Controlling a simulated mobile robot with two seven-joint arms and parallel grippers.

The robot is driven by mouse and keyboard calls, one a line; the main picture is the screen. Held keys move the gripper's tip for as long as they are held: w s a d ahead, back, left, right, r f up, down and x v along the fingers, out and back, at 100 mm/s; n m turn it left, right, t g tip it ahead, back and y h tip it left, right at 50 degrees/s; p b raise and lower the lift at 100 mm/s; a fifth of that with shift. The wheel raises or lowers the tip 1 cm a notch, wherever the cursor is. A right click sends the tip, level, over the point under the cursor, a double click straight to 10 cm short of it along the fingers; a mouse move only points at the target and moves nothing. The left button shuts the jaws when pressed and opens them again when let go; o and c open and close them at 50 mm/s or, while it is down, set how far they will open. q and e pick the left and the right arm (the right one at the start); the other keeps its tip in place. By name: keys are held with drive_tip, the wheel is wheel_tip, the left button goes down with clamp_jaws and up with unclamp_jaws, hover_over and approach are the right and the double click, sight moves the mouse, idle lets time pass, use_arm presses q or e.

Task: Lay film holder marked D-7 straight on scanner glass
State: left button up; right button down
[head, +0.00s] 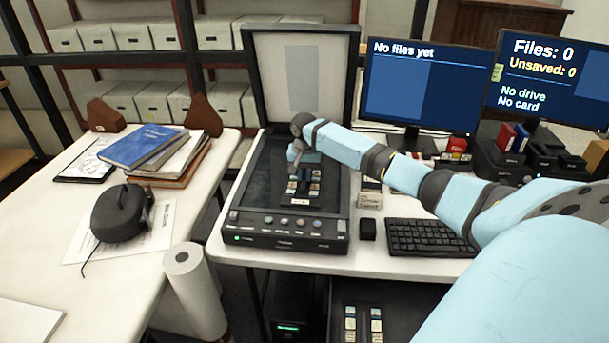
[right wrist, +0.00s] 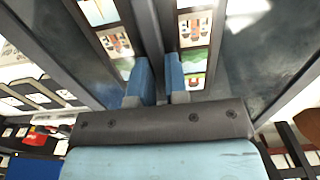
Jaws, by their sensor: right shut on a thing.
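A dark film holder (head: 303,187) with two rows of small film frames is at the scanner glass (head: 262,180). Its small white label is too small to read in the head view. It looks roughly in line with the scanner's sides; I cannot tell whether it touches the glass. My right gripper (head: 303,165) is over its far part. In the right wrist view the blue fingers (right wrist: 161,72) are shut on the dark middle bar of the holder (right wrist: 149,25), between its two film strips. The scanner lid (head: 268,75) stands open. My left gripper is not in view.
Another holder with film strips (head: 350,325) lies in a dark tray below the desk. A keyboard (head: 427,237), a small black block (head: 367,229) and two monitors (head: 419,90) stand right of the scanner. Books (head: 142,146) and a black device (head: 118,213) occupy the left table.

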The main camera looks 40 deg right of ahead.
sight(304, 176)
drive_tip(key=shift+r, duration=0.15)
drive_tip(key=c, duration=1.1)
unclamp_jaws()
use_arm(q)
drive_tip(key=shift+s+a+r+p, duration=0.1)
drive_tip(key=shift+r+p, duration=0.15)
drive_tip(key=shift+p, duration=0.55)
use_arm(e)
wheel_tip(304, 176, up, 12)
drive_tip(key=shift+r, duration=0.1)
